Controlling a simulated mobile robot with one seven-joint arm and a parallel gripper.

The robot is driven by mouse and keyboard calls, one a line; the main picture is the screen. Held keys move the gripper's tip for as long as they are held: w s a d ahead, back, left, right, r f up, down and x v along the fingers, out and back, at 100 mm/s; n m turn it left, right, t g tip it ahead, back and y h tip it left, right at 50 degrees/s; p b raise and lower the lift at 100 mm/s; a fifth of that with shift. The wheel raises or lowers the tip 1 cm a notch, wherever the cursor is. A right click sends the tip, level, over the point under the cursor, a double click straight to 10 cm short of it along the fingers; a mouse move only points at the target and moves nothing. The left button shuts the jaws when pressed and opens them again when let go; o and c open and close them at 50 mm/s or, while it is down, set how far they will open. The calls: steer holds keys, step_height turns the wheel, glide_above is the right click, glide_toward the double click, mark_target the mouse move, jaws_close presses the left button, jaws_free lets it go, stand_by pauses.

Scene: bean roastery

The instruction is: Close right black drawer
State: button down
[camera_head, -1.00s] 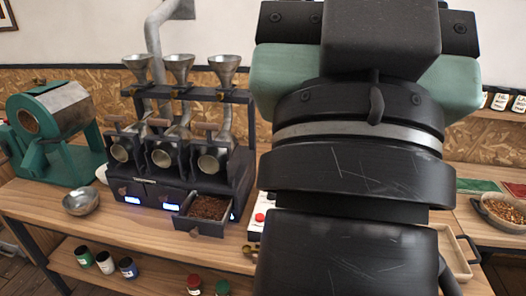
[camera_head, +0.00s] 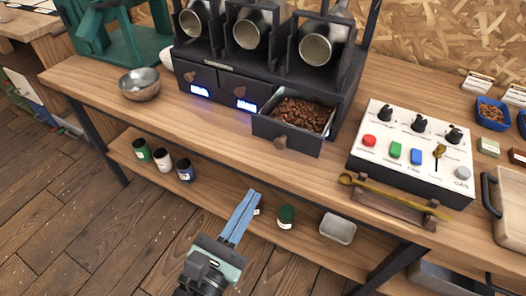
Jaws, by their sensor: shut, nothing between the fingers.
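The right black drawer (camera_head: 287,138) of the dark three-barrel machine is pulled out toward the bench's front edge.
A metal bowl (camera_head: 139,84) is on the left. The lower shelf holds several jars and a metal tin (camera_head: 338,228). Floor in front is clear.

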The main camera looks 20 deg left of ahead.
step_height(320, 180, down, 2)
steer(key=n, duration=0.2)
glide_toward(279, 146)
steer(key=w, duration=0.7)
